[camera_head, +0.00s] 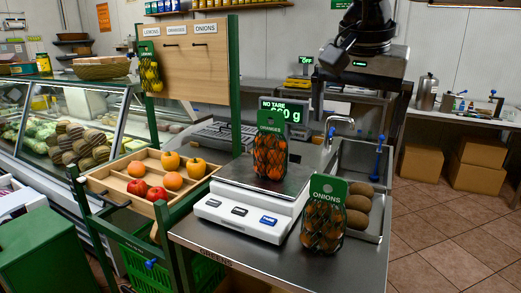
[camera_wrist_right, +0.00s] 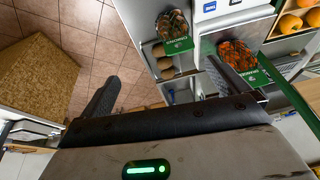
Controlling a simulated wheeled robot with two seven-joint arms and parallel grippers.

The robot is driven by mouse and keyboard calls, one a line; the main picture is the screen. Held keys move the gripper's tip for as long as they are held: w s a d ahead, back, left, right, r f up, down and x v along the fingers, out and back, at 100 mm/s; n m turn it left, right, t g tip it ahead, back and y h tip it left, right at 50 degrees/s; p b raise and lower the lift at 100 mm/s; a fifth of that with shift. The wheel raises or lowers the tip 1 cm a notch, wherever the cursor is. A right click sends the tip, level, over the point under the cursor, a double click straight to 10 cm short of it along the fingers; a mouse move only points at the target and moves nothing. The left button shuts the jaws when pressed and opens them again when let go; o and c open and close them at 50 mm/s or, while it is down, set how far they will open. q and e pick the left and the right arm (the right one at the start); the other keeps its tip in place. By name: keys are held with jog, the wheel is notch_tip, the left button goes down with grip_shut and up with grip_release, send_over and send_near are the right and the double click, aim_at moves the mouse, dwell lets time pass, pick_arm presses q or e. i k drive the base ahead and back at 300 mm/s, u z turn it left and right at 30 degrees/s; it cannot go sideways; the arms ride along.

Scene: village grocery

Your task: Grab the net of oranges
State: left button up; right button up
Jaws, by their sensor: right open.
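The net of oranges (camera_head: 270,157), with a green ORANGES header card, stands upright on the scale's steel platform (camera_head: 293,178). It also shows in the right wrist view (camera_wrist_right: 236,54), upper right, partly behind one finger. My right gripper (camera_head: 340,50) is high at the upper right of the head view, above and apart from the net. In the right wrist view my right gripper (camera_wrist_right: 163,72) has its fingers spread wide with nothing between them. My left gripper is not in view.
A net of onions (camera_head: 323,227) stands at the scale's right front. A wooden tray (camera_head: 130,187) of loose fruit and a hook board (camera_head: 190,60) with a net of lemons (camera_head: 151,75) are left.

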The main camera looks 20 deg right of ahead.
aim_at(269, 161)
jog(key=i, duration=1.15)
